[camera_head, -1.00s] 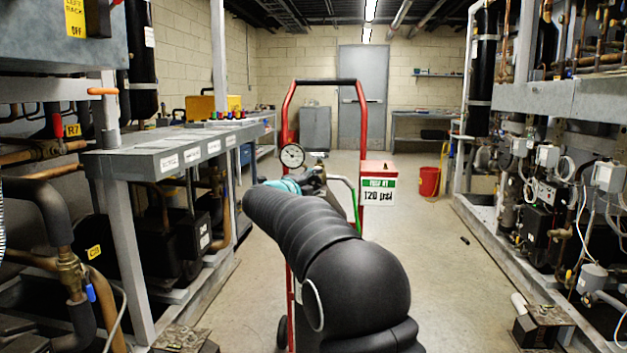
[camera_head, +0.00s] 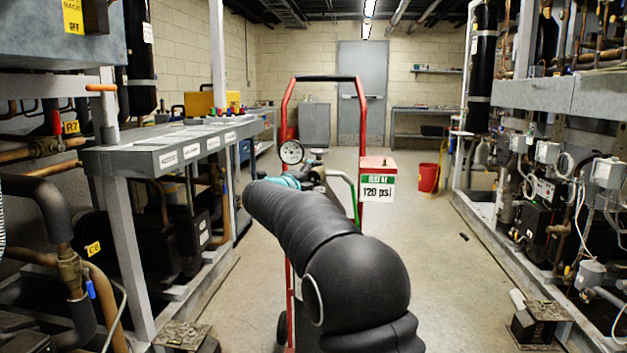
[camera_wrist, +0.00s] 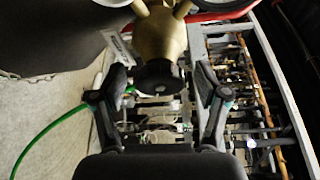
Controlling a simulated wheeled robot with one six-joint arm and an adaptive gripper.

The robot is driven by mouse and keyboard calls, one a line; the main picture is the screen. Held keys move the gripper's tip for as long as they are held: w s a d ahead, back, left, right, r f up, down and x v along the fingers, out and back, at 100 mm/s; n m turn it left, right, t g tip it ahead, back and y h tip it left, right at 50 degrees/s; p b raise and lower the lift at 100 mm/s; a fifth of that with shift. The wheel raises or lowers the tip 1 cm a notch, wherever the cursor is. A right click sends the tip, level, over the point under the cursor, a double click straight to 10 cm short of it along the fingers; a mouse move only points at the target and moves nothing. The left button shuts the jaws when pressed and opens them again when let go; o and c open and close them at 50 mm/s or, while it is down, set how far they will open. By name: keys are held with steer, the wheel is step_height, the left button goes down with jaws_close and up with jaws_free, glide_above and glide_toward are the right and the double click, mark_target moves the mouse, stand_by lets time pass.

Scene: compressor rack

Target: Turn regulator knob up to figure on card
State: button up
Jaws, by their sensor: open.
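The card (camera_head: 378,188) reads "120 psi" and hangs at the right of the red hand truck (camera_head: 362,130). A round white-faced gauge (camera_head: 291,152) stands at the truck's left; its reading is too small to tell. In the wrist view the dark round regulator knob (camera_wrist: 159,78) sits on a brass body (camera_wrist: 160,35). My gripper (camera_wrist: 160,88) is open, with one finger on each side of the knob and a visible gap on both sides. In the head view my arm hides most of the regulator and the gripper's fingers.
A green hose (camera_wrist: 45,135) runs off to the left in the wrist view. Compressor racks line both sides of the aisle, with a grey bench edge (camera_head: 190,150) at left. A red bucket (camera_head: 428,178) stands at the back right. The floor right of the truck is mostly clear.

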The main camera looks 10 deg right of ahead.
steer(key=v, duration=1.2)
